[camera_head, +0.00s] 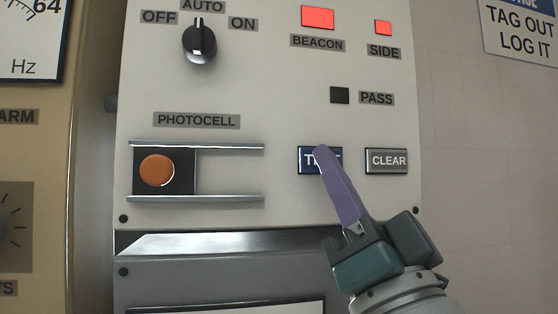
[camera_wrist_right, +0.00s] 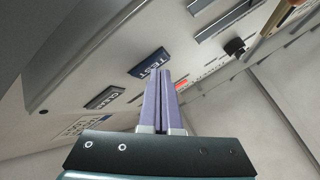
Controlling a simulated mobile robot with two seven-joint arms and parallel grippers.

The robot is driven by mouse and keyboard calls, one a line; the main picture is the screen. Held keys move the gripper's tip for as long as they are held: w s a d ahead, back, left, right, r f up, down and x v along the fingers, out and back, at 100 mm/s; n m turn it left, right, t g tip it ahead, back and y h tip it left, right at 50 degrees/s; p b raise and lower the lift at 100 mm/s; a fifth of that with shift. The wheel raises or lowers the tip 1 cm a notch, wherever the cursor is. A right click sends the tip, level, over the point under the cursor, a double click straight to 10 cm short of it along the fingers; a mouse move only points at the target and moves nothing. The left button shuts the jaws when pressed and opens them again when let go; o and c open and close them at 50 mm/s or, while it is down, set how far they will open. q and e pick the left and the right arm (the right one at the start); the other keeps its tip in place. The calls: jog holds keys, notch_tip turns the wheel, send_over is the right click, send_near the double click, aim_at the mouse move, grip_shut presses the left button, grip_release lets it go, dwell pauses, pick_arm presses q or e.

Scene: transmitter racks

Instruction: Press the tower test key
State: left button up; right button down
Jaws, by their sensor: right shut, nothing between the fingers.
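The tower test key is a dark blue key marked TEST (camera_head: 306,160) on the light grey panel. My right gripper (camera_head: 322,154) is shut and empty, its purple fingers pointing up and left. In the head view its tips cover the middle of the key's label. In the right wrist view the TEST key (camera_wrist_right: 150,63) shows just beyond and left of the shut fingertips (camera_wrist_right: 159,72). I cannot tell whether the tips touch the key. A dark, unlit PASS lamp (camera_head: 340,95) sits above the key. My left gripper is not in view.
The grey CLEAR key (camera_head: 387,161) is close to the right of TEST. A photocell (camera_head: 157,170) with two rails is at left. A black selector knob (camera_head: 200,42) stands out above. The BEACON (camera_head: 318,17) and SIDE (camera_head: 383,27) lamps are lit red.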

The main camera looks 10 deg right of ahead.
jog(key=shift+w, duration=0.15)
dwell(0.3)
jog(key=shift+s+r, duration=0.1)
jog(key=shift+s, duration=0.15)
jog(key=shift+s+p, duration=0.35)
jog(key=shift+s, duration=0.15)
jog(key=shift+s+p, duration=0.4)
jog(key=shift+s, duration=0.15)
jog(key=s+p, duration=0.1)
jog(key=s, duration=0.3)
jog(key=shift+d, duration=0.1)
